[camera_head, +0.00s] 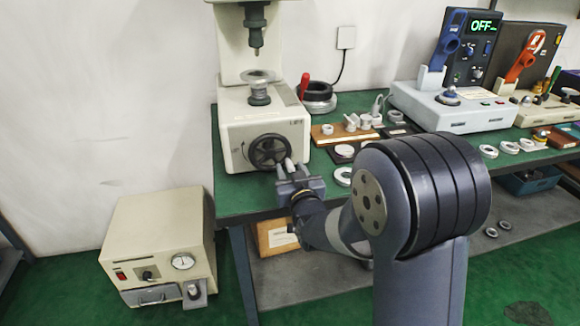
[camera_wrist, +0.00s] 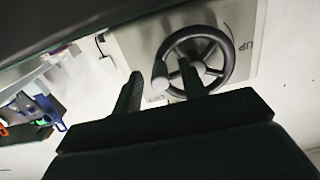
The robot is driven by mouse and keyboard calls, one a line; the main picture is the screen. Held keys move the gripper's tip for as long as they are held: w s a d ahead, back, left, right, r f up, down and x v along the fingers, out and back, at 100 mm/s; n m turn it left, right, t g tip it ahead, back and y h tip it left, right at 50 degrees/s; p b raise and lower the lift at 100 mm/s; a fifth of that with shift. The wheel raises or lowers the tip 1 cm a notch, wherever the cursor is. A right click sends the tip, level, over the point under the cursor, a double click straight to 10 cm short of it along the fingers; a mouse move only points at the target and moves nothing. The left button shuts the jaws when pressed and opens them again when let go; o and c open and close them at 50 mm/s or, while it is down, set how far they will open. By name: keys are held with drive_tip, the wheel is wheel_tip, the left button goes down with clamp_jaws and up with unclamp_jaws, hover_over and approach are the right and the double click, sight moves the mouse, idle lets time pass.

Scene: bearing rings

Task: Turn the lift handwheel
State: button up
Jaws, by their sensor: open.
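The lift handwheel (camera_head: 269,151) is a black spoked wheel on the front of a cream press-like machine (camera_head: 240,130) at the left end of the green bench. My gripper (camera_head: 290,166) is open at the wheel's lower right in the head view. In the wrist view my gripper (camera_wrist: 158,85) has one finger left of the knob and the other overlapping the wheel, so the knob appears between them. I cannot tell whether either finger touches it.
A metal platform (camera_head: 259,80) sits on the machine under its spindle. Rings and small parts (camera_head: 345,150) lie on the bench right of the wheel. A control box (camera_head: 450,105) reading OFF stands farther right. A cream box with a gauge (camera_head: 160,240) is on the floor at left.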

drive_tip(key=shift+x, duration=0.8)
clamp_jaws()
